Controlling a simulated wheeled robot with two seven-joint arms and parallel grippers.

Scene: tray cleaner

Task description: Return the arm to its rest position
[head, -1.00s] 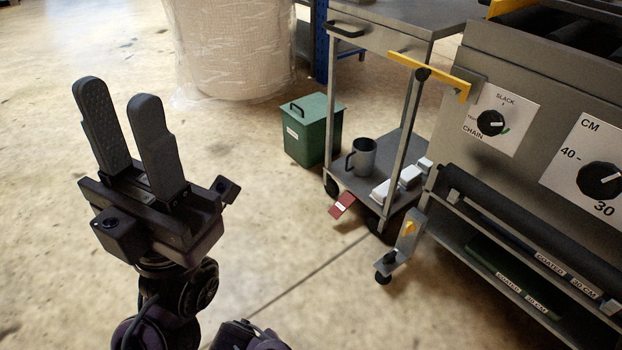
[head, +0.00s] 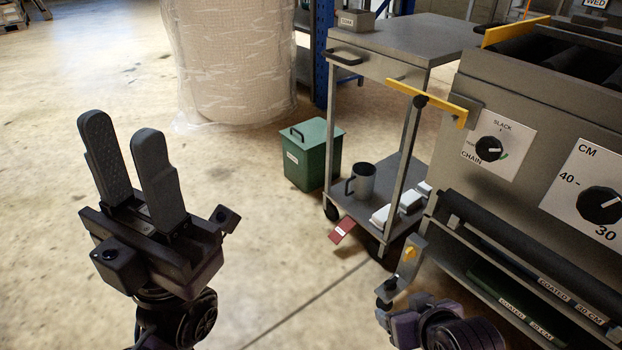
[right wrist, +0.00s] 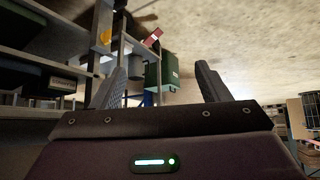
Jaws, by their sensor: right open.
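My left gripper (head: 125,130) stands upright at the left of the head view, with its two dark fingers apart and nothing between them. It is over bare floor, away from the cart and machine. My right arm (head: 455,332) shows at the lower right of the head view, below the machine's front corner; its fingers cannot be made out there. In the right wrist view my right gripper (right wrist: 163,75) has its fingers wide apart and empty. The green bin shows beyond them.
A grey cart (head: 405,40) holds a mug (head: 362,181) on its lower shelf. A green lidded bin (head: 312,158) stands beside it. The machine (head: 530,110) with dials fills the right, near my right arm; a yellow-marked lever (head: 409,257) juts out low. Floor at centre-left is clear.

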